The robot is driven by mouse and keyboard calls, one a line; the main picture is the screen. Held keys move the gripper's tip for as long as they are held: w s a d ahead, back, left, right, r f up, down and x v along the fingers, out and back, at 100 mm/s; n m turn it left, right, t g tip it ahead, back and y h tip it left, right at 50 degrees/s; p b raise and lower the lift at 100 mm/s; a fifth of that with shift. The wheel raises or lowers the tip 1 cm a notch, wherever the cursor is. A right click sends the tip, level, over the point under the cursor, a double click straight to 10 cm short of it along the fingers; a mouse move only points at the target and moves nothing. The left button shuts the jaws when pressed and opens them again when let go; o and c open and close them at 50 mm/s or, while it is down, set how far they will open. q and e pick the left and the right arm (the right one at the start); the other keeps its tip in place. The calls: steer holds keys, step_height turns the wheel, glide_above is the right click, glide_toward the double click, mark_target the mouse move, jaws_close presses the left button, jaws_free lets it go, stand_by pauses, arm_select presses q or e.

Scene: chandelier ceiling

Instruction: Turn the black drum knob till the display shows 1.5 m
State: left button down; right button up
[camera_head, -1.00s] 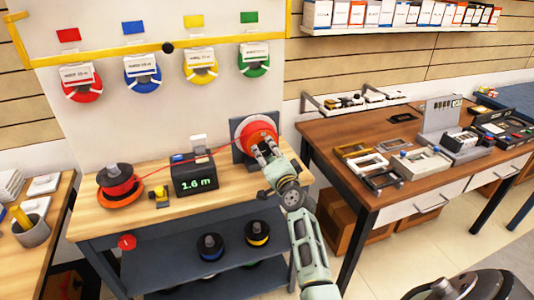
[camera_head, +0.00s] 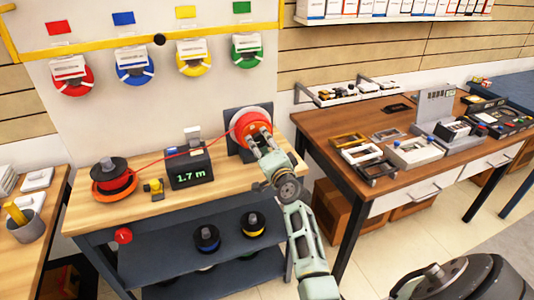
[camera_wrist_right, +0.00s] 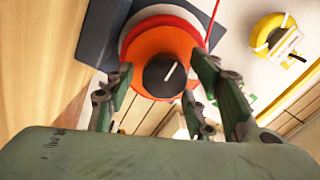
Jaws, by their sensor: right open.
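The measuring device's display (camera_head: 190,177) reads 1.7 m in the head view. To its right is the red drum (camera_head: 250,121) on a dark upright plate. In the right wrist view, the round black knob (camera_wrist_right: 160,80) with a white line sits at the centre of the drum's orange face (camera_wrist_right: 140,48). My right gripper (camera_head: 258,138) is at the drum's front, fingers open on both sides of the knob, with gaps visible. My left gripper is not in view.
A red wire runs from the red spool (camera_head: 116,178) across the device to the drum. A small yellow part (camera_head: 154,189) stands between spool and device. Colored wire coils hang on the wall above. A brown table (camera_head: 345,131) with trays stands to the right.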

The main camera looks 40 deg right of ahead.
steer(key=v, duration=1.1)
steer(key=shift+s, duration=0.3)
steer(key=s+a+f+n+g+y, duration=0.1)
steer(key=a+f+n+g+y, duration=0.2)
steer(key=f, duration=0.8)
steer(key=s+a+f+n+g, duration=0.15)
steer(key=a+f, duration=0.35)
steer(key=f, duration=0.7)
steer(key=s+a+f+n+g+y, duration=0.1)
steer(key=s+a+f+n+g, duration=0.2)
steer(key=f, duration=0.5)
steer(key=s+a+f+n+g, duration=0.1)
steer(key=s+a+f+n, duration=0.15)
steer(key=s+f, duration=0.45)
steer(key=s+a+f+n+g, duration=0.3)
steer(key=s+a+f, duration=0.1)
steer(key=s+f, duration=0.9)
steer(key=s+f+n+g, duration=0.2)
steer(key=s+f+n, duration=0.1)
steer(key=s, duration=0.9)
steer(key=s+f+n+g, duration=0.2)
steer(key=s+f+g, duration=0.1)
steer(key=s, duration=0.9)
steer(key=shift+d+f+n, duration=0.4)
steer(key=shift+f, duration=0.4)
